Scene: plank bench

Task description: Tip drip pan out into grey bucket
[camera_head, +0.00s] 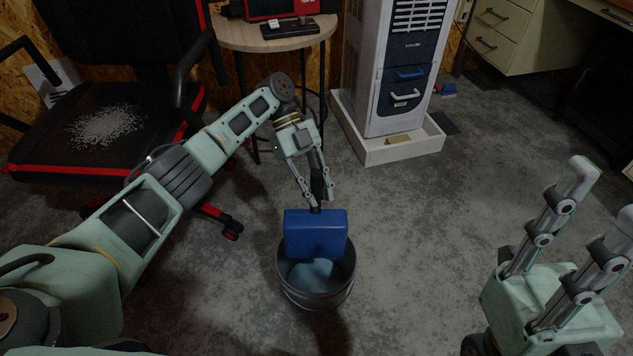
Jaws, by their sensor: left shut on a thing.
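The blue drip pan (316,236) is in the middle of the head view, steeply tilted over the grey bucket (319,297), with its lower edge within the bucket's mouth. A flat blue face of the pan is toward me, so its inside is hidden. The bucket stands upright on the floor, and a pale bluish surface, like water, shows inside it. My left gripper (316,188) is shut on the pan's dark handle at its upper edge. My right gripper (603,190) is at the right with its fingers apart and empty, away from the pan and bucket.
A tall white and dark appliance (398,75) stands in a white tray (392,155) behind the bucket. A black and red chair (105,125) with white specks on its seat is at left. A small round table (275,36) stands at the back. Concrete floor right of the bucket is clear.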

